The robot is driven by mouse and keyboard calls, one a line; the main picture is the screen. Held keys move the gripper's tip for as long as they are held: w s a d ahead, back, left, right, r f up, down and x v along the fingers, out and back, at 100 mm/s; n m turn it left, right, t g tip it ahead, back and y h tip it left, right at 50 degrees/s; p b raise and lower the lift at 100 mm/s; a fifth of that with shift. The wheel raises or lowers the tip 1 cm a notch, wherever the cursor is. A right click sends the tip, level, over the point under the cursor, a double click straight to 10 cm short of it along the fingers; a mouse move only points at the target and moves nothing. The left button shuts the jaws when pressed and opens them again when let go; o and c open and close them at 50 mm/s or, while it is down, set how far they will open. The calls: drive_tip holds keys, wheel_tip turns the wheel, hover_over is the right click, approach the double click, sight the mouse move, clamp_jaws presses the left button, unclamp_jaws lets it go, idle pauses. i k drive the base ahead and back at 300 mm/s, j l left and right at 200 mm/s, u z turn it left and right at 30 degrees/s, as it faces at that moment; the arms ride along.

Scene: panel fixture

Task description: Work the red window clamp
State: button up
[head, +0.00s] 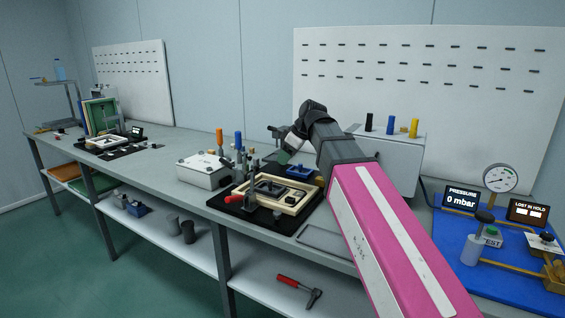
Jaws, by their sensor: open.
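The red-handled clamp (235,200) stands at the front left corner of the panel fixture. Its red handle lies low and points left, out over the black base plate (262,225). A cream frame (300,205) with a dark panel (268,188) inside lies on the plate. An orange-handled clamp (220,140) and a blue-handled clamp (239,142) stand upright along the far left side. My gripper (284,157) is open, above and behind the fixture, well apart from the red handle. Its fingertips are small and partly unclear.
A white box (203,170) sits left of the fixture, and a small blue tray (303,172) behind it. A grey tray (325,240) lies at the bench front. A blue board (490,265) with pressure gauge and displays is at right. The bench (170,148) is fairly clear toward the left.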

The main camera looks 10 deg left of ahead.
sight(233, 199)
drive_tip(key=k, duration=1.5)
